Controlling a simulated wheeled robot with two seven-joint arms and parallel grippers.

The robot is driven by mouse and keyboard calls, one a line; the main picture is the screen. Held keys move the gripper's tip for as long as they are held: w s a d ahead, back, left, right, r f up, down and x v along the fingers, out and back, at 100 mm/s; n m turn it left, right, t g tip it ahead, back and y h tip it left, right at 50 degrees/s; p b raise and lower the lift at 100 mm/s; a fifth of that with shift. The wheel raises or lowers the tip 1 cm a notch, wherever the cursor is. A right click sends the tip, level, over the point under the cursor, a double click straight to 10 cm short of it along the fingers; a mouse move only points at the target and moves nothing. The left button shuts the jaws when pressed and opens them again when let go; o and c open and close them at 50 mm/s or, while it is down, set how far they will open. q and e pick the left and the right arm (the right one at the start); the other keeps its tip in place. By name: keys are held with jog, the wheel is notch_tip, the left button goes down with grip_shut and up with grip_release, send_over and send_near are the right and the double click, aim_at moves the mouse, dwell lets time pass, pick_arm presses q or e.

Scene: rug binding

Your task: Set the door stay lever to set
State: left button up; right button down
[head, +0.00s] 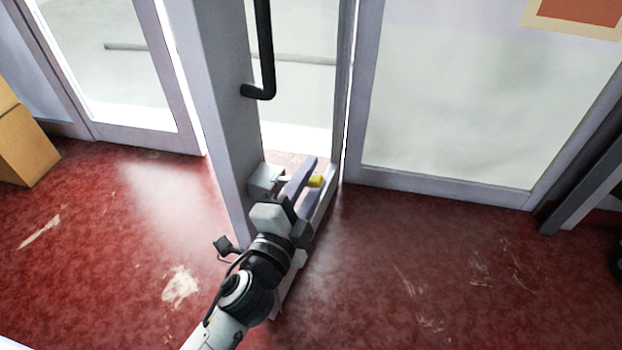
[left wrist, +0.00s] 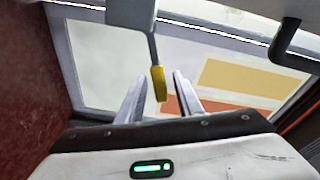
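The door stay is a grey box (head: 265,179) low on the open door's edge, and it shows in the left wrist view (left wrist: 131,14). Its lever is a thin grey rod with a yellow tip (head: 316,181), also seen in the left wrist view (left wrist: 158,84), where it hangs from the box. My left gripper (head: 314,174) is open at the lever. In the left wrist view the yellow tip lies between the two fingers (left wrist: 158,78), with a gap on each side. I cannot read any marking for the lever's setting. My right gripper is not in view.
A black door handle (head: 266,60) is above the stay on the door (head: 212,70). Glazed panels stand on both sides. Cardboard boxes (head: 25,150) are at the far left. An orange notice (head: 580,10) is at upper right. The red floor (head: 430,260) is scuffed and mostly clear.

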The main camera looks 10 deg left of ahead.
pick_arm(q)
notch_tip(320, 180, up, 9)
jog(key=p, duration=0.4)
jog(key=shift+r, duration=0.5)
